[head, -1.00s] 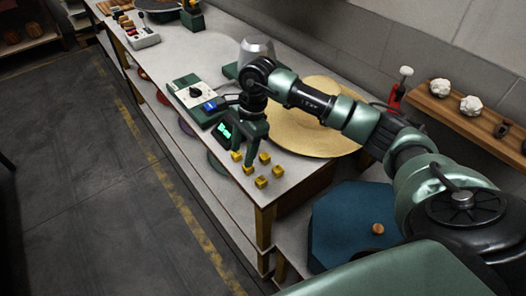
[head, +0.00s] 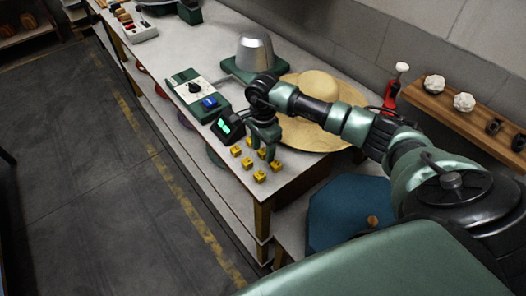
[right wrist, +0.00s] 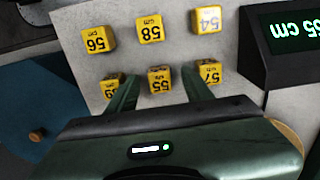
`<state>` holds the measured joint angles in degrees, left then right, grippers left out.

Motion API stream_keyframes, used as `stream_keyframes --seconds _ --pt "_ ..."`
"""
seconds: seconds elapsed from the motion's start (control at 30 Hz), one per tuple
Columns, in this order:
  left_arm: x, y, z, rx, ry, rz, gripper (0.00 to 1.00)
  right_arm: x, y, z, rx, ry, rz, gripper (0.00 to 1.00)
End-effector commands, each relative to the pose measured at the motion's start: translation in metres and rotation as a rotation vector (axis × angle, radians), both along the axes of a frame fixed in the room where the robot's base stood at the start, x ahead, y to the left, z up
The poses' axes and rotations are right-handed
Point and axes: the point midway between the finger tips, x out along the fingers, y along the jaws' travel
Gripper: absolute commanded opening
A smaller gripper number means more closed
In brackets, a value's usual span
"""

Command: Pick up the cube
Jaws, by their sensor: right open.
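Several small yellow cubes with printed numbers stand in two rows on the table corner. In the right wrist view the far row shows cubes 56 (right wrist: 99,39), 58 (right wrist: 150,28) and 54 (right wrist: 207,19). The near row has cube 55 (right wrist: 159,79), cube 57 (right wrist: 209,71) and a partly hidden cube (right wrist: 112,85) at the left. A display (right wrist: 293,35) reads "55 cm"; it also shows in the head view (head: 228,126). My right gripper (right wrist: 160,91) is open, its fingers pointing down on either side of cube 55 in the picture. Contact cannot be told. My left gripper is not in view.
A straw hat (head: 315,95) lies behind my right arm, beside a metal hat form (head: 254,53). A blue octagonal thing (head: 345,210) sits low at the right. A wall shelf (head: 450,107) holds white lumps.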

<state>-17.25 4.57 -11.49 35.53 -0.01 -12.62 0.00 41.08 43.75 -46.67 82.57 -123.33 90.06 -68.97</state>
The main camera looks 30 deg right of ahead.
Motion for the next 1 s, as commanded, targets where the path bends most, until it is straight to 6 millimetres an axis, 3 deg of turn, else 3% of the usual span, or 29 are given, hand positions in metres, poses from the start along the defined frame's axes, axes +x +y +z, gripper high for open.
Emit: stream_keyframes --seconds 0.07,0.1,0.27,0.73,0.87,1.0 --pt "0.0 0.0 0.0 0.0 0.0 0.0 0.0 0.0 0.0 0.0 0.0 0.0 0.0 0.51" --pt "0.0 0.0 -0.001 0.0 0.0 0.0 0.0 0.0 0.0 0.0 0.0 0.0 0.0 0.45" --pt "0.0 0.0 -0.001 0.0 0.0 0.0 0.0 0.0 0.0 0.0 0.0 0.0 -0.001 0.01" --pt "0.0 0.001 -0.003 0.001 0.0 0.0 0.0 0.001 0.0 0.009 -0.001 -0.003 -0.001 0.0" --pt "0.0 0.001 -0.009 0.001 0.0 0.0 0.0 0.002 -0.001 0.025 -0.001 -0.005 -0.001 0.0" --pt "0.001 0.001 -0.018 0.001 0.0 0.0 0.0 0.002 -0.001 0.056 -0.001 -0.008 -0.001 0.0"
